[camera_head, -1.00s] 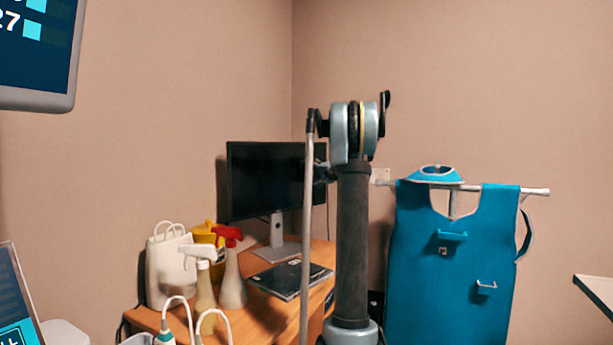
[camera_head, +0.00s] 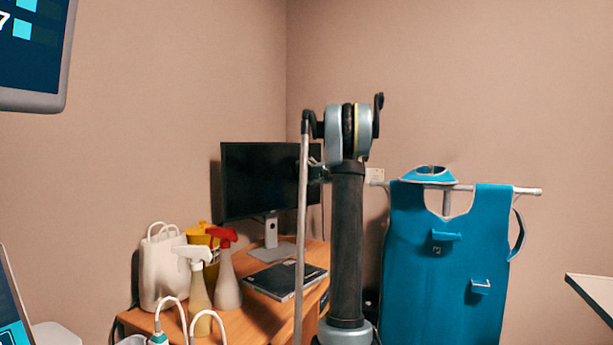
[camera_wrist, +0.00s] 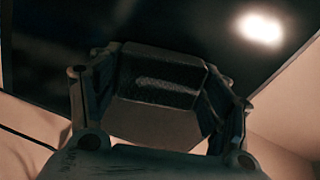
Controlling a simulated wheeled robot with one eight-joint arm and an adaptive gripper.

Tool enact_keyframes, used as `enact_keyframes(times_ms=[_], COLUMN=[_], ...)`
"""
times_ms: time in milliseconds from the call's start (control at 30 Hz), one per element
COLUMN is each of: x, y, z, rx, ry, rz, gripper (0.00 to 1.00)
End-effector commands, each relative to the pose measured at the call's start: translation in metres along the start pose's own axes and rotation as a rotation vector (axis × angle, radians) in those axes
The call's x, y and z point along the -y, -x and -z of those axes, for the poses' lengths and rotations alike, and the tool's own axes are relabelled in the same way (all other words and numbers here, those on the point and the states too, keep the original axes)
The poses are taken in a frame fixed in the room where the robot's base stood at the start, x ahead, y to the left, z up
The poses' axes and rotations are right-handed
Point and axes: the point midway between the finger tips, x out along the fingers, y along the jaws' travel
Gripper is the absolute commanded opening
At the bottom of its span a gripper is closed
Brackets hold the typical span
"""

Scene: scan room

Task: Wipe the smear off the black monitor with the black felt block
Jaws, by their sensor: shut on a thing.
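The black monitor (camera_head: 255,185) stands on its grey stand on the wooden desk, its dark screen facing out. My gripper (camera_wrist: 160,95) is shut on the black felt block (camera_wrist: 160,75), which has a pale streak on its visible face. In the wrist view the dark screen (camera_wrist: 130,25) fills the space beyond the block. I cannot tell whether block and screen touch. A bright, blurry spot (camera_wrist: 261,28) shows at the screen's upper right; I cannot tell whether it is glare or the smear. In the head view my arm hides most of the gripper and the monitor's right side.
The desk (camera_head: 265,318) holds a dark flat book or folder (camera_head: 285,281), spray bottles (camera_head: 228,285), a white bag (camera_head: 160,270) and a yellow container (camera_head: 197,234). A blue apron (camera_head: 440,270) hangs on a rail at right. A screen (camera_head: 35,50) hangs upper left.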

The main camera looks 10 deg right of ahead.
Motion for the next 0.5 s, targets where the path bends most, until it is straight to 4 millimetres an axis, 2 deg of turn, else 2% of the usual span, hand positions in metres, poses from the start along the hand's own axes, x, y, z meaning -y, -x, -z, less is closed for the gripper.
enact_keyframes(times_ms=[100, 500], x=[0.003, 0.008], y=[-0.002, -0.001], z=[-0.01, -0.025], rx=[0.004, 0.003], ry=[0.0, 0.0], rz=[0.001, 0.001], gripper=[0.51, 0.51])
